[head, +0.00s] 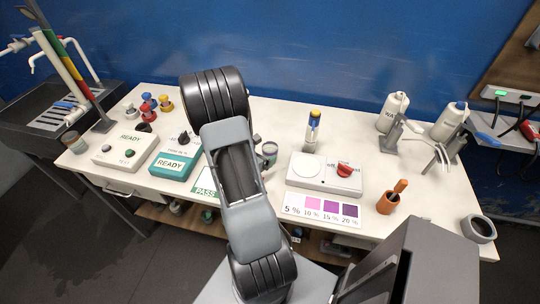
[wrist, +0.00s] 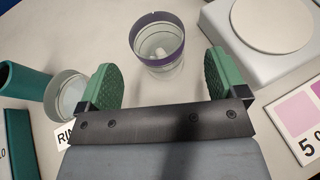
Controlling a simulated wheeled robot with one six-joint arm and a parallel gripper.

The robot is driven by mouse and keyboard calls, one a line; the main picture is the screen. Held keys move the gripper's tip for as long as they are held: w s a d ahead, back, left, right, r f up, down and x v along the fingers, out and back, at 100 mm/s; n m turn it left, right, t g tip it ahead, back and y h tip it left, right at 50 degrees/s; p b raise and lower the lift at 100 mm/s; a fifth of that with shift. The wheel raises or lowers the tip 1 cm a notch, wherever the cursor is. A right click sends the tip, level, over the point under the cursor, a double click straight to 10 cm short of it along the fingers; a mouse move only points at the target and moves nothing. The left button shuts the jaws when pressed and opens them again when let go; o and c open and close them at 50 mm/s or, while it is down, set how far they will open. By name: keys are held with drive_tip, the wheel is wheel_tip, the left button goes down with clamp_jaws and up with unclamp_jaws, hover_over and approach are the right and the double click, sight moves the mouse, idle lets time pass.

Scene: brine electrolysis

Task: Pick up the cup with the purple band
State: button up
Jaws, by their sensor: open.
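The cup with the purple band (wrist: 157,42) is clear and stands upright on the table, with the band around its rim. A small pale thing shows inside it. My gripper (wrist: 161,78) is open, its two green pads apart, with the cup just beyond and between the fingertips. I see no contact. In the head view a small cup (head: 270,149) stands right of my arm; it looks like the same one, but its band is not clear there. My arm hides most of the gripper in that view.
A second clear cup (wrist: 66,94) stands close to the left finger, next to a teal cylinder (wrist: 24,83). A white device with a round plate (wrist: 272,22) is close on the right. A colour chart (head: 322,209) lies in front of it.

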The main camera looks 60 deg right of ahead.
sight(274, 147)
drive_tip(key=shift+p+x, duration=0.9)
drive_tip(key=shift+x, duration=2.55)
drive_tip(key=shift+w, duration=0.15)
drive_tip(key=c, duration=1.1)
